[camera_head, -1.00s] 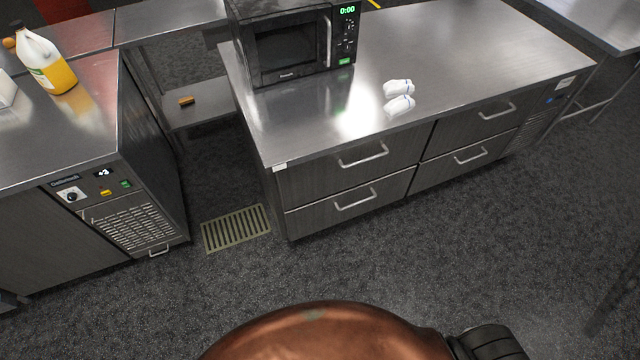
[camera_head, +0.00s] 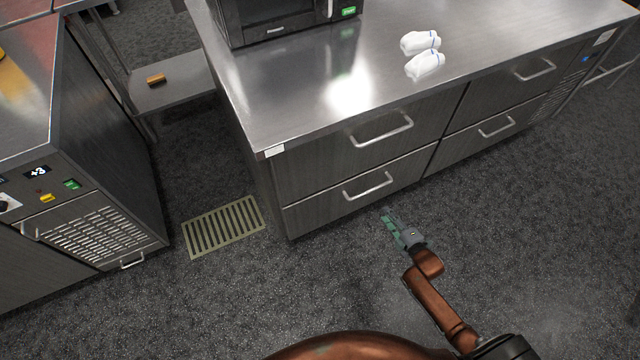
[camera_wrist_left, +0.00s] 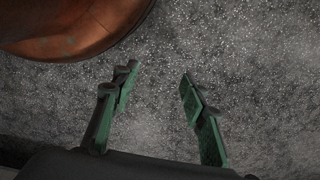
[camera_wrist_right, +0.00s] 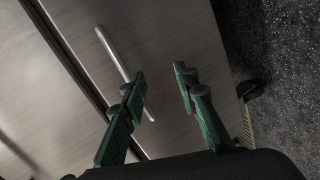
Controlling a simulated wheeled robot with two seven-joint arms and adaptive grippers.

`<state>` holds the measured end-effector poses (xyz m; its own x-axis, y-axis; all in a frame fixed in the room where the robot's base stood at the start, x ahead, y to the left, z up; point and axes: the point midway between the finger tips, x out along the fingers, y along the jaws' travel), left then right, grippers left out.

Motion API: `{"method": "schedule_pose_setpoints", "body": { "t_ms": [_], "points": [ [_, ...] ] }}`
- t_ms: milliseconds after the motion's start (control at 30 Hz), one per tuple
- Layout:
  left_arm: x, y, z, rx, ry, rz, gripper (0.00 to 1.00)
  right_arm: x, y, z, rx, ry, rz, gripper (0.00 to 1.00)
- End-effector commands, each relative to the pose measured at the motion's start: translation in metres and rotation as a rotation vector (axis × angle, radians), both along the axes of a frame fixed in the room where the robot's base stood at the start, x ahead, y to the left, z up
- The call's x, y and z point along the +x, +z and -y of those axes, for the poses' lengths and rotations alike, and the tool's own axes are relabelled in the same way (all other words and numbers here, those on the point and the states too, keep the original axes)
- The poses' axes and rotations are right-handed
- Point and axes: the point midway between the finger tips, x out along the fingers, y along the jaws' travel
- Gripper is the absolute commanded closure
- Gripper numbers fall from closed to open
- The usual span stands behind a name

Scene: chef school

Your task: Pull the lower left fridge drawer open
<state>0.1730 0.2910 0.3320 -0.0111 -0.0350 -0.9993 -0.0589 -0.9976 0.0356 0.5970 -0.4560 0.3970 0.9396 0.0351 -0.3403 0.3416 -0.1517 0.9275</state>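The lower left fridge drawer (camera_head: 320,200) is closed, flush with the fridge front. Its silver bar handle (camera_head: 368,187) faces the room and also shows as a long bar in the right wrist view (camera_wrist_right: 118,62). My right gripper (camera_head: 388,217) is just in front of and below this handle in the head view. In the right wrist view its green-padded fingers (camera_wrist_right: 160,82) are apart, with the handle's lower end near the left finger; nothing is held. My left gripper (camera_wrist_left: 158,82) is open and empty over the floor in its wrist view; it is not in the head view.
The upper left drawer (camera_head: 340,150) and both right drawers are closed. A floor grate (camera_head: 224,226) lies left of the fridge. The floor in front is clear.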

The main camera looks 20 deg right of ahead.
Motion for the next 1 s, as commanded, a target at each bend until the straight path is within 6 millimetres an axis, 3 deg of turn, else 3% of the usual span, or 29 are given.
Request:
{"method": "schedule_pose_setpoints", "body": {
  "t_ms": [100, 233, 567, 700, 1000],
  "points": [
    [0.001, 0.014, 0.001, -0.004, 0.005, -0.013, 0.60, 0.028, 0.019, -0.004, -0.092, 0.058, 0.090, 0.72],
    [0.003, 0.029, 0.003, -0.006, 0.005, -0.017, 0.60, 0.043, 0.038, -0.006, -0.142, 0.084, 0.143, 0.72],
    [0.005, 0.070, 0.008, -0.018, 0.009, -0.011, 0.60, 0.074, 0.035, -0.008, -0.153, 0.087, 0.154, 0.72],
    [0.017, 0.063, 0.018, -0.047, 0.002, 0.039, 0.60, 0.098, 0.028, -0.010, -0.152, 0.087, 0.151, 0.72],
    [0.037, 0.043, 0.031, -0.084, -0.004, 0.116, 0.60, 0.118, 0.026, -0.011, -0.152, 0.086, 0.151, 0.72]
  ]
}}
